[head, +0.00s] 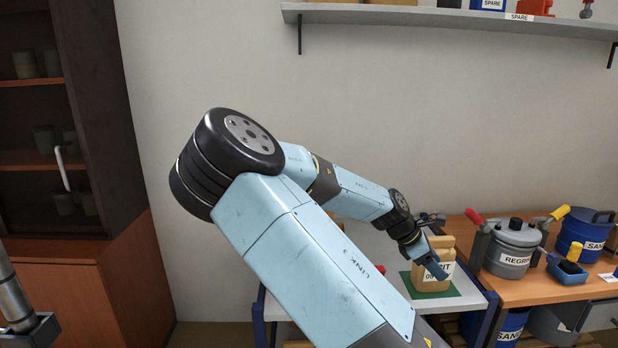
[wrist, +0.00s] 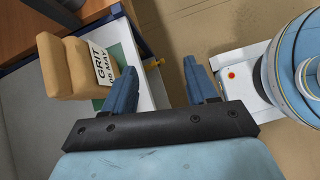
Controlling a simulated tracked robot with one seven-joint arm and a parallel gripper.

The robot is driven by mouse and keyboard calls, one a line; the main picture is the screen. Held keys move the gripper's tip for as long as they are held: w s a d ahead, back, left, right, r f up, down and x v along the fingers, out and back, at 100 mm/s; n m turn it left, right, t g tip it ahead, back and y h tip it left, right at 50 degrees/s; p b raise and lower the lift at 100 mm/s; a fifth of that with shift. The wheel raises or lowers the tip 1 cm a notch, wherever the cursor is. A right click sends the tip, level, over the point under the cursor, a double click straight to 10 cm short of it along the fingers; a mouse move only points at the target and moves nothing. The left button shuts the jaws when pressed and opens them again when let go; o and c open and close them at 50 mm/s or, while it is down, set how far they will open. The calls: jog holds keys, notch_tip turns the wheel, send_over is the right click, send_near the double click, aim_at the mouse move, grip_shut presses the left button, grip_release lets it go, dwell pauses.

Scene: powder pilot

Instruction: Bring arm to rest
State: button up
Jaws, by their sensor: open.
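My arm stretches across the head view, light blue with a dark elbow joint, reaching down to the right. My gripper (wrist: 160,82) is open, with its two blue fingers apart and nothing between them in the wrist view. In the head view the gripper (head: 440,272) is in front of a tan container labelled GRIT (head: 433,285), which stands on a green mat (head: 407,281). The container (wrist: 75,70) also shows in the wrist view, to the left of the left finger. Whether that finger touches it cannot be told.
A grey pot labelled REGRIT (head: 508,262), a blue SAND drum (head: 582,232) and a blue scoop (head: 566,271) stand on the wooden bench at the right. A shelf (head: 440,17) hangs above. A dark cabinet (head: 110,120) stands at the left. The wall space between is clear.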

jog(key=s+a+f+m+g+y, duration=0.1)
jog(key=s+f+m+y, duration=0.2)
jog(key=s+m+y, duration=0.15)
jog(key=s+a+r+m+t+y, duration=0.1)
jog(key=s+a+r+m+t, duration=0.1)
jog(key=s+r+m, duration=0.2)
jog(key=s+a+r+m+t+y, duration=0.1)
jog(key=s+a+r+m+t, duration=0.2)
jog(key=s+r, duration=0.5)
jog(key=s+a+r+m+t+y, duration=0.2)
jog(key=s+r, duration=0.5)
jog(key=r, duration=0.7)
jog(key=a+m, duration=0.1)
jog(key=m, duration=0.1)
jog(key=shift+a+m, duration=0.2)
jog(key=shift+m, duration=0.15)
